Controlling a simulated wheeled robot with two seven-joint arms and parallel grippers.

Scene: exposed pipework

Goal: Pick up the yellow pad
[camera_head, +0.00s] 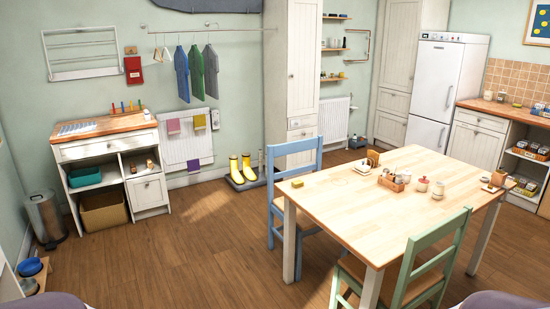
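A small yellow pad (297,183) lies flat near the left corner of the light wooden table (345,203), close to the edge beside the blue chair. Nothing touches or covers it. Neither of my grippers shows in the head view, so I cannot see their state.
A blue chair (294,150) stands at the table's left side and a green chair (435,255) at its near side. A wooden tray of small jars (391,182) and other small items stand towards the table's back. The wooden floor (190,255) at left is mostly clear.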

